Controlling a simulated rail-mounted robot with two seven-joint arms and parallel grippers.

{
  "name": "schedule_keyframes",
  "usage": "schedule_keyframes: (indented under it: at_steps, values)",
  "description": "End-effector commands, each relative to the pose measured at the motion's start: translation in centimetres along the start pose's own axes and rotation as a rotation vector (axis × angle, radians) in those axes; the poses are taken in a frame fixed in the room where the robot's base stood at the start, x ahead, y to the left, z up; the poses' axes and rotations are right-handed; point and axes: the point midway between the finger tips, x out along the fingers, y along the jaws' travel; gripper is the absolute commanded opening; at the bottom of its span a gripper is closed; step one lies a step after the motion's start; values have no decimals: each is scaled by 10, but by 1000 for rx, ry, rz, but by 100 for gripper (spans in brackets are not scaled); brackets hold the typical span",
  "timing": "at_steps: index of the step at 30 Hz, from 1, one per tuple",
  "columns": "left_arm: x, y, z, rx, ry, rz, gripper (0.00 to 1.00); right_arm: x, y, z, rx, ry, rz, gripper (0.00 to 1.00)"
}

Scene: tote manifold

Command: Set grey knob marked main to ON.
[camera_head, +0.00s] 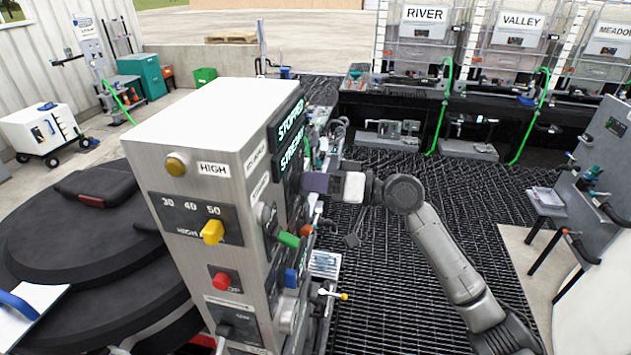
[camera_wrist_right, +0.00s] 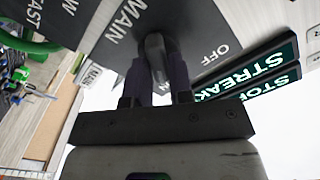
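The grey knob (camera_wrist_right: 155,48) shows in the right wrist view on a dark plate with MAIN lettering above it and OFF to its right. No ON label is visible. My right gripper (camera_wrist_right: 158,75) has its dark purple fingers on either side of the knob, which fills the gap between them; it appears shut on it. In the head view my right gripper (camera_head: 315,183) is at the right-hand face of the grey control cabinet (camera_head: 150,125) and hides the knob. My left gripper is not in view.
Lit green displays (camera_head: 291,122) sit above the gripper on the cabinet. A green handle (camera_head: 288,239), a yellow knob (camera_head: 212,232) and a red button (camera_head: 221,281) are nearby. Open black grating (camera_head: 390,260) lies right of the cabinet. Labelled totes (camera_head: 420,45) stand at the back.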

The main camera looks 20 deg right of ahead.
Motion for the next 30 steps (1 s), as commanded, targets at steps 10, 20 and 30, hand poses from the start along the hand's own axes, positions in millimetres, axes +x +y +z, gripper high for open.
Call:
schedule_keyframes:
  at_steps: [10, 20, 30]
  values:
    - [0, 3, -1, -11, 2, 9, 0, 0, 0, 0, -3, 0, 0, 42]
    - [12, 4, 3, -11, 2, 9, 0, -23, 3, 2, -5, 1, 3, 42]
    - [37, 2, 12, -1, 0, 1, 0, -90, 3, 3, -3, 0, 4, 42]
